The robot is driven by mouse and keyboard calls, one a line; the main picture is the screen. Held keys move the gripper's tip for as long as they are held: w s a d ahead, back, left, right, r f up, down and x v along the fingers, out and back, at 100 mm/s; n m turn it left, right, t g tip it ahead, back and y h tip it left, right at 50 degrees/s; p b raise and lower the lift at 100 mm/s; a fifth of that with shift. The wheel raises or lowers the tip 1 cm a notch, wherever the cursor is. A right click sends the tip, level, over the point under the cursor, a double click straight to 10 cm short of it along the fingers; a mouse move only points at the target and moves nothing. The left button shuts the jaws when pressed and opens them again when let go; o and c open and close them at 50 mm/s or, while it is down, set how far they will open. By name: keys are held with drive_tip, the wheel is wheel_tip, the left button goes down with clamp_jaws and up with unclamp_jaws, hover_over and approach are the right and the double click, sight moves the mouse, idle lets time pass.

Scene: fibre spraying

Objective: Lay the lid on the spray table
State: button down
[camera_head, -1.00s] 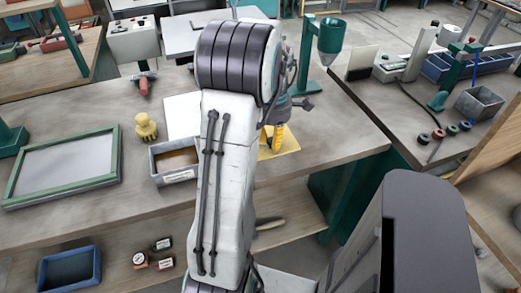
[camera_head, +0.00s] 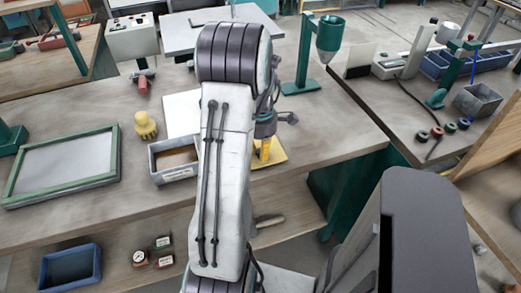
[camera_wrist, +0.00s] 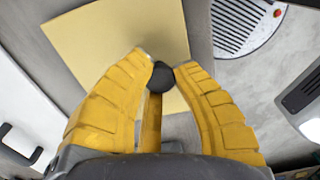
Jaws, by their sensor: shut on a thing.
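The lid (camera_head: 274,158) looks like a flat, square, pale yellow plate with a dark round knob (camera_wrist: 162,77). In the wrist view the plate (camera_wrist: 120,35) fills the upper middle, beneath my fingertips. My gripper (camera_wrist: 165,70) is shut on the knob. In the head view my gripper (camera_head: 265,148) is partly hidden behind my arm, with the lid just below it, near the front edge of a wooden bench (camera_head: 325,145). I cannot tell whether the lid touches the bench, or which surface is the spray table.
Left of my arm are a grey box (camera_head: 157,171), a yellow knobbed tool (camera_head: 146,125) and a green-framed screen (camera_head: 65,165). A green stand with a funnel (camera_head: 330,38) rises behind. Bare benchtop lies right of the lid. A blue tray (camera_head: 70,268) sits lower left.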

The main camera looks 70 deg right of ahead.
drive_tip(key=c, duration=1.1)
unclamp_jaws()
drive_tip(key=shift+c, duration=0.2)
wheel_tip(320, 180, up, 12)
drive_tip(key=w+a+r+m, duration=0.1)
drive_tip(key=w+a+r, duration=0.2)
drive_tip(key=w+a, duration=0.55)
drive_tip(key=w+a+r+m+t+h, duration=0.1)
drive_tip(key=w+a+r+m, duration=0.1)
drive_tip(key=w+a, duration=0.75)
drive_tip(key=s+a+f+m+t, duration=0.1)
drive_tip(key=s+a+m, duration=0.1)
drive_tip(key=a, duration=0.8)
drive_tip(key=s+a+f+m+t+y, duration=0.1)
drive_tip(key=s+a+m, duration=0.1)
drive_tip(key=a, duration=0.9)
drive_tip(key=shift+s+t+p, duration=0.3)
drive_tip(key=shift+s+t, duration=0.1)
drive_tip(key=shift+s, duration=0.4)
